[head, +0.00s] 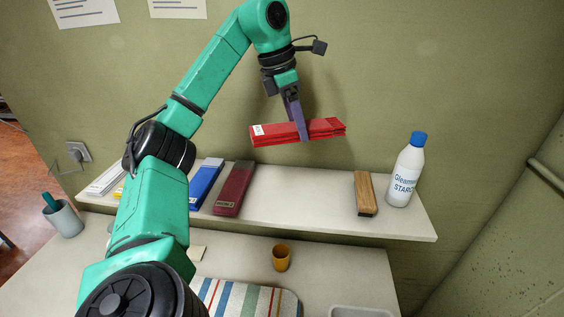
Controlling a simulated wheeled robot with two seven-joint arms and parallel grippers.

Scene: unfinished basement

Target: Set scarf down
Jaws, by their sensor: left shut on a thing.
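The red folded scarf (270,136) hangs level in the air above the shelf in the head view. A pale label shows at its left end. My left gripper (298,122) is shut on the scarf near its middle, with its fingers pointing down. The shelf (290,197) lies below it, with a bare stretch between a dark red folded item (233,190) and a wooden-backed brush (364,190). My right gripper is not in view.
Blue (206,182) and white (108,178) folded items lie at the shelf's left part. A starch bottle (405,175) stands at the right end.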

